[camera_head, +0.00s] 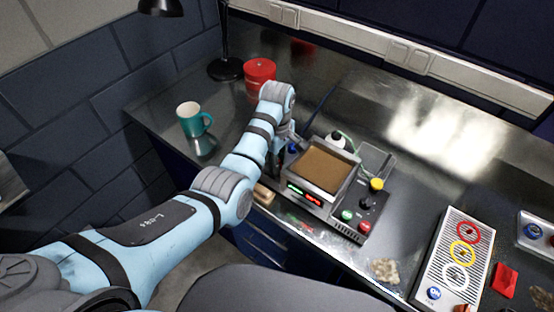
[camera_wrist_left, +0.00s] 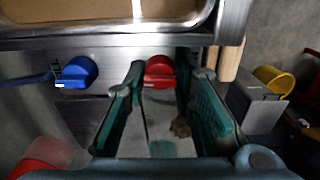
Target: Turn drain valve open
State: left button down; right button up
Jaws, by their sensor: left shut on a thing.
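The ultrasonic cleaner (camera_head: 342,205) is a steel box with an open basin of brown liquid (camera_head: 320,167), standing on the metal bench. In the left wrist view its steel side and rim (camera_wrist_left: 235,20) cross the top. A red valve handle (camera_wrist_left: 160,72) sticks out from that side, between the teal-padded fingers of my left gripper (camera_wrist_left: 165,82). A blue handle (camera_wrist_left: 75,72) sits to its left, outside the fingers. In the head view my left gripper (camera_head: 277,160) is at the left side of the cleaner and hides the red handle; a bit of blue (camera_head: 292,149) shows beside it.
A teal mug (camera_head: 193,120), a red can (camera_head: 260,75) and a black lamp (camera_head: 225,68) stand behind and left of my arm. A wooden handle (camera_head: 263,194) lies near the cleaner's front left. A panel with coloured rings (camera_head: 446,250) is at the right.

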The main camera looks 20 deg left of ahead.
pick_arm(q)
jog(key=shift+a+f, duration=0.1)
dwell(0.3)
jog(key=m, duration=0.2)
jog(key=shift+m, duration=0.4)
jog(key=m, duration=0.5)
jog(key=shift+w+r, duration=0.15)
jog(key=shift+r, duration=0.15)
jog(key=m, duration=0.9)
jog(key=shift+r+m, duration=0.1)
jog(key=shift+m, duration=0.2)
